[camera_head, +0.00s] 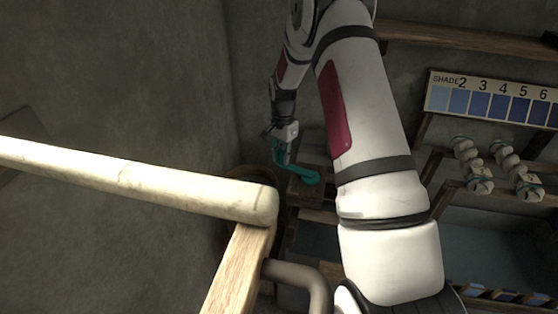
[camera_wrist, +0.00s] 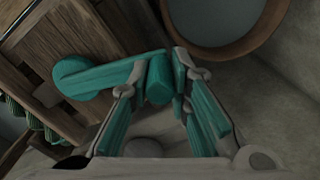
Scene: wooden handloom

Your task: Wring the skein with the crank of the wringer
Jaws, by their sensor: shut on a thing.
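The teal crank (camera_head: 307,175) is on the wooden wringer (camera_head: 303,195), far off beyond my arm in the head view. In the wrist view the crank (camera_wrist: 105,74) runs from a round hub at the left to an upright grip (camera_wrist: 160,82) at its right end. My gripper (camera_wrist: 163,84) has its teal-padded fingers on either side of this grip and is shut on it. My gripper also shows small in the head view (camera_head: 284,150), at the crank. The wringer's slatted wood (camera_wrist: 85,45) lies at the upper left of the wrist view. I cannot make out a skein on it.
A round tub (camera_wrist: 255,45) stands close right of the crank. Pale twisted skeins (camera_head: 474,165) hang on a rack at the right, below a shade board (camera_head: 490,98). A thick pale beam (camera_head: 130,180) and wooden post (camera_head: 240,270) cross the near left.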

